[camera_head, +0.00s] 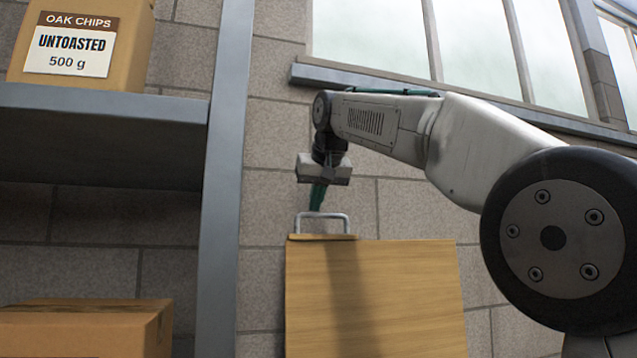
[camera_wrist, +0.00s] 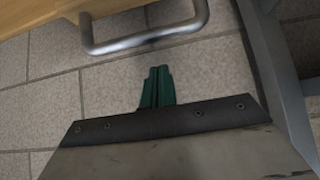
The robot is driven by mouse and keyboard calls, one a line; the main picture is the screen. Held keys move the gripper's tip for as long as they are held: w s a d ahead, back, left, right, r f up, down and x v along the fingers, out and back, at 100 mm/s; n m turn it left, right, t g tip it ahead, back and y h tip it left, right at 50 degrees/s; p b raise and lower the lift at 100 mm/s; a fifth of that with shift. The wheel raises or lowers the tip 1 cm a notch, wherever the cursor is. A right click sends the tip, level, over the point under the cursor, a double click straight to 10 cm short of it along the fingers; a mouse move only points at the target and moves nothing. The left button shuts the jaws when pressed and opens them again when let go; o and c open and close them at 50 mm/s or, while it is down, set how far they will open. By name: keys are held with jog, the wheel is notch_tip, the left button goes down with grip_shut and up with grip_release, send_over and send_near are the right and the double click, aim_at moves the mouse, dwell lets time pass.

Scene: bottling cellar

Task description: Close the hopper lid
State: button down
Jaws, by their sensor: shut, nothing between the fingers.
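The hopper lid (camera_head: 400,300) is a light wooden panel, standing raised at the lower middle of the head view. A grey metal handle (camera_head: 322,217) is fixed at its top edge. In the wrist view the lid (camera_wrist: 50,35) shows at the top left, with its handle (camera_wrist: 148,40) beside it. My gripper (camera_head: 318,205) points down just above the handle, its green fingers together and empty. In the wrist view, a small gap shows between the fingertips (camera_wrist: 157,70) and the handle bar. The hopper body is not in view.
A grey metal shelf (camera_head: 110,125) stands to the left, with its upright close to the lid. A block wall and a window sill (camera_head: 500,110) are behind.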

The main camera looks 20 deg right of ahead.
jog(key=shift+s+a+f, duration=0.1)
jog(key=shift+s+f, duration=0.35)
jog(key=shift+s, duration=0.25)
jog(key=shift+s+f, duration=0.45)
jog(key=shift+s, duration=0.25)
